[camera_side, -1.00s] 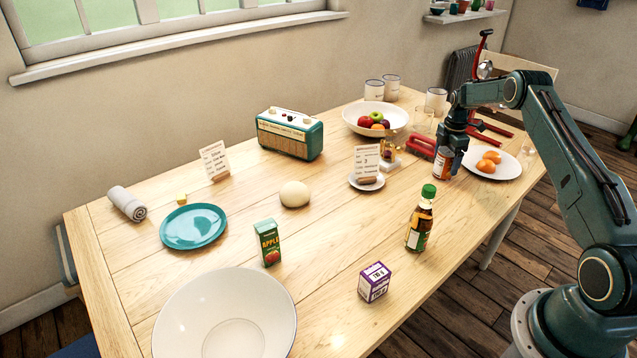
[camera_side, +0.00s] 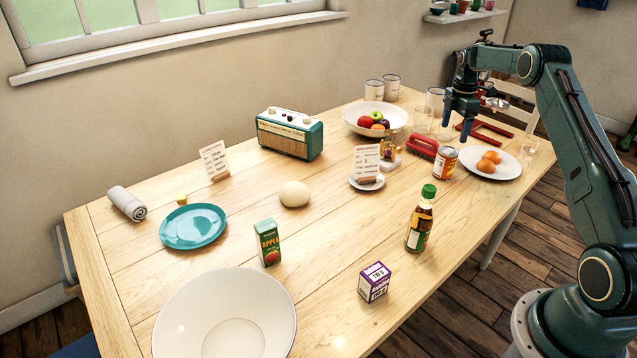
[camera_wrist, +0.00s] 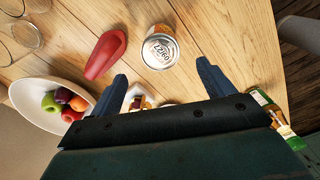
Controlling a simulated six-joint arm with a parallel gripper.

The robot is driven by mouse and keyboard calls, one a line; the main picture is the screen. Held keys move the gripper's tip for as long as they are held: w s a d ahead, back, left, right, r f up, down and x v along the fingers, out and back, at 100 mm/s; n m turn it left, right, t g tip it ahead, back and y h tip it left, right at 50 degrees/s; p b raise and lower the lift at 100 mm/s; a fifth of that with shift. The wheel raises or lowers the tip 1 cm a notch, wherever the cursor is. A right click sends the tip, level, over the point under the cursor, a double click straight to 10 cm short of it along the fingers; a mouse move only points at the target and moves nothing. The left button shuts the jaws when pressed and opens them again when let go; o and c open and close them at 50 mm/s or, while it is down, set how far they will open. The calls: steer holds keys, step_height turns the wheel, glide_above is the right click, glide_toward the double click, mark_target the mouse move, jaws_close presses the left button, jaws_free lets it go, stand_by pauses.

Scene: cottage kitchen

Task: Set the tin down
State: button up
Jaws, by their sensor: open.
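The tin (camera_side: 445,162), with an orange and white label and a bare metal top, stands upright on the wooden table (camera_side: 330,260), just left of the plate of eggs. In the wrist view the tin (camera_wrist: 160,48) shows from above, beyond my fingertips and between their lines. My gripper (camera_side: 461,117) is above the tin and clear of it. Its two fingers are apart in the wrist view (camera_wrist: 162,80), with nothing held between them.
Drinking glasses (camera_side: 424,120) and a fruit bowl (camera_side: 350,123) stand behind. A sauce bottle (camera_side: 420,220) stands in front.

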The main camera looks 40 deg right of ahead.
steer(key=shift+r, duration=0.35)
stand_by(0.3)
steer(key=shift+w+a+r, duration=0.1)
steer(key=shift+a+r, duration=0.2)
steer(key=shift+r, duration=0.05)
steer(key=s+a+r+m+t+h, duration=0.1)
steer(key=s+a+r+m, duration=0.2)
steer(key=a+r, duration=0.9)
steer(key=s+a+r+m+t, duration=0.2)
steer(key=s+a+r+m, duration=0.1)
steer(key=a+r, duration=0.8)
steer(key=s+a+m+t, duration=0.1)
steer(key=s+a+m, duration=0.2)
steer(key=s+a, duration=0.8)
steer(key=s+a+f+m, duration=0.1)
steer(key=s+a+f, duration=0.1)
steer(key=s, duration=0.4)
steer(key=s+a+f+m+t+y, duration=0.1)
steer(key=s+a+f+m, duration=0.1)
steer(key=s+a, duration=0.3)
steer(key=shift+s+a+f+m+t, duration=0.25)
steer(key=shift+s+f+m+t, duration=0.05)
steer(key=shift+s, duration=0.6)
